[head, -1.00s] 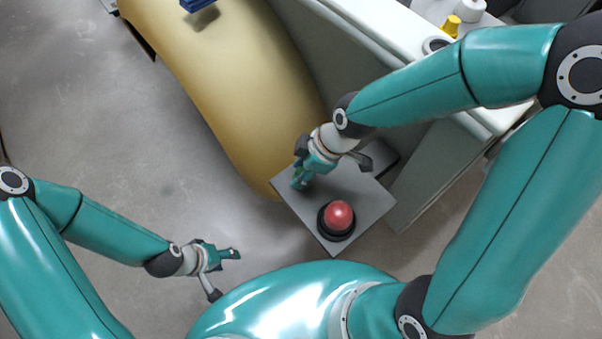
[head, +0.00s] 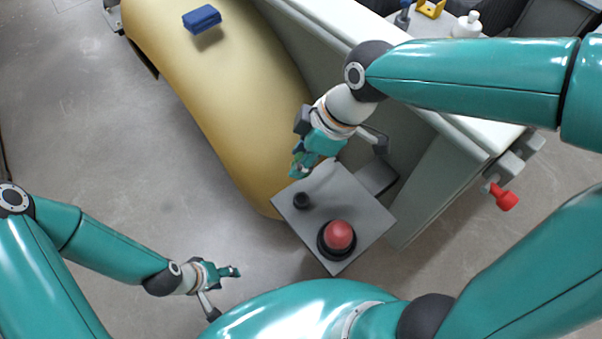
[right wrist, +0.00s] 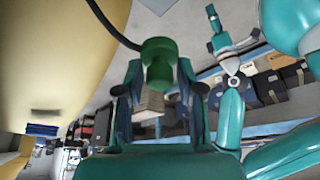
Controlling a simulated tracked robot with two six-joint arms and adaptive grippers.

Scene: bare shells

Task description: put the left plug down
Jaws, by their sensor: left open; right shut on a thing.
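My right gripper (head: 303,165) is shut on a green plug (right wrist: 158,62), which shows large between the fingers in the right wrist view. A dark cable runs from the plug to the upper left there. In the head view the gripper is above the far edge of a grey panel (head: 345,190), and the plug is mostly hidden by the fingers. A small black round fitting (head: 302,200) stands bare on the panel, just below the gripper in the picture. My left gripper (head: 236,271) is open and empty over the floor, left of the panel.
A red button (head: 339,236) in a black ring sits on the panel. A big yellow curved shell (head: 215,80) with a blue block (head: 202,18) lies behind. A grey-white bench (head: 350,30) carries a white bottle (head: 467,25). A red knob (head: 504,197) sticks out at right. Floor at left is clear.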

